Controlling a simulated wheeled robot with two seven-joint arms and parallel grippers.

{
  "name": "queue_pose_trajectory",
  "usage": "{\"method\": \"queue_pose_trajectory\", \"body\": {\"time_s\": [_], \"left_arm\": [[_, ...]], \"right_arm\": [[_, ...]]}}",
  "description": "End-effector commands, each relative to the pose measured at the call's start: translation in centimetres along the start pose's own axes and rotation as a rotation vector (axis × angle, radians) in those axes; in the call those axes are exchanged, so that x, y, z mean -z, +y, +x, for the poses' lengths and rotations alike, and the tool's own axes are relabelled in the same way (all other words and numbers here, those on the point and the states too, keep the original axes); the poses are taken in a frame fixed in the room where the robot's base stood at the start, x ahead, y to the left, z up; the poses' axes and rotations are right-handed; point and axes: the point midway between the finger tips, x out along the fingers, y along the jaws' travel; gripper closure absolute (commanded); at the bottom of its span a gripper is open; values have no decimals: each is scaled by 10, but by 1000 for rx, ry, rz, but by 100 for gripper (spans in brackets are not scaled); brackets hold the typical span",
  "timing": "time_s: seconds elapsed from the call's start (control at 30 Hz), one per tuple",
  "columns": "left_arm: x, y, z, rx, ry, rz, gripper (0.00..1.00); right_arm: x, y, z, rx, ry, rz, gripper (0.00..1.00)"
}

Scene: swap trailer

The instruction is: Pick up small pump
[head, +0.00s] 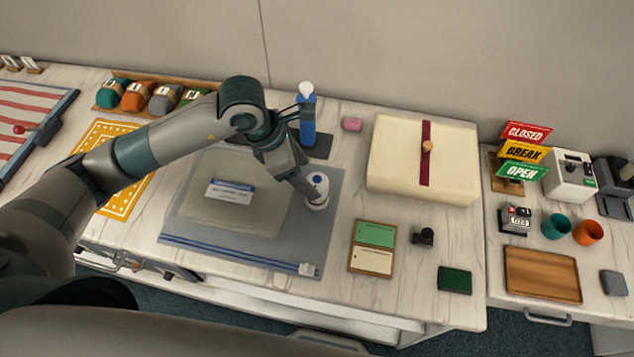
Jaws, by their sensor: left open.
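The small pump (318,194) is a white, rounded piece with a dark blue spot on top. It stands upright on the right part of a clear grey storage bag (325,235) that lies flat on the counter. My left gripper (307,190) is open and points down at the pump's left side, with its fingers close to it. I cannot tell whether they touch it, and the arm hides part of the bag. A pale folded item with a blue-and-white label (230,190) lies in the bag. My right gripper is out of view.
A blue bottle (308,128) with a white top stands behind the gripper. A cream box (400,165) with a dark red band is to the right. A board with green and cream cards (363,255) and a small black object (423,237) lie in front of it.

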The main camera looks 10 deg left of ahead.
Motion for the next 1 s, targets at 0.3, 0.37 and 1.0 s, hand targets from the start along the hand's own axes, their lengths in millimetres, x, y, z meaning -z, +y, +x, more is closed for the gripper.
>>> {"method": "queue_pose_trajectory", "body": {"time_s": [0.3,0.37,1.0], "left_arm": [[0,0,20,0,-1,0,36],[0,0,20,0,-1,1,36],[-1,0,55,3,1,-3,36]], "right_arm": [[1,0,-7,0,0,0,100],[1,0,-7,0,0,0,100],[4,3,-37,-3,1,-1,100]]}}
